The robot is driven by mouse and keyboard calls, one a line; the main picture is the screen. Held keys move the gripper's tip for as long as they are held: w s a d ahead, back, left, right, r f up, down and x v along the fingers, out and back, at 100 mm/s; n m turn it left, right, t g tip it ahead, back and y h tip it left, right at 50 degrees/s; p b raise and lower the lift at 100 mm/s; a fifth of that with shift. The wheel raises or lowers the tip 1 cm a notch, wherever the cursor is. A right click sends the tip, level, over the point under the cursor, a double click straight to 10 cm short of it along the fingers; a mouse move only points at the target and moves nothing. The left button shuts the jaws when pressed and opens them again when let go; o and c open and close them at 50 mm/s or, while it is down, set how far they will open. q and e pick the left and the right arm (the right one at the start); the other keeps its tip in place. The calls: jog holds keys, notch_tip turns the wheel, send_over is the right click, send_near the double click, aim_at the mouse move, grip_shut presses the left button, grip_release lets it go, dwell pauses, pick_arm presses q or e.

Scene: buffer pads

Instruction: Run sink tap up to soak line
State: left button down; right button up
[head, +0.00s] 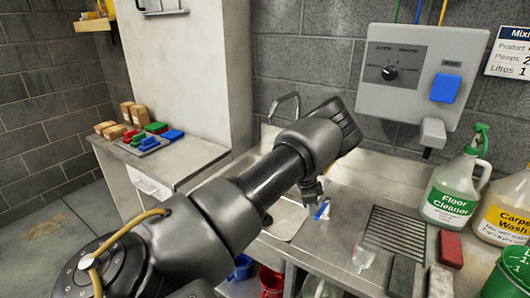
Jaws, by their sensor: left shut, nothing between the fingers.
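The metal sink tap (285,101) curves up at the back of the steel sink (285,222). My left arm crosses in front and hides the tap's lower part and much of the basin. I see no water stream and cannot make out a soak line. My left gripper (312,198) is shut and empty, pointing down over the sink's right edge. A small blue piece (322,210) shows just below its fingertips; I cannot tell whether they touch. My right gripper is not in view.
A wall dispenser (422,80) has a black knob and a blue button. Floor cleaner (449,192) and carpet wash (507,212) bottles stand at right, near a red block (451,248). Blue (241,267) and red (271,281) buckets sit below.

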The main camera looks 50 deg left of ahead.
aim_at(320, 214)
pick_arm(q)
jog(key=shift+d, duration=0.45)
jog(key=shift+w+d, duration=0.15)
jog(key=shift+d, duration=0.4)
jog(key=shift+w+d, duration=0.15)
jog(key=shift+d, duration=0.4)
jog(key=shift+w+d+b, duration=0.2)
jog(key=shift+w+d, duration=0.1)
jog(key=shift+d, duration=0.2)
jog(key=shift+w+d+b, duration=0.15)
jog(key=shift+w+d, duration=0.15)
jog(key=shift+d, duration=0.2)
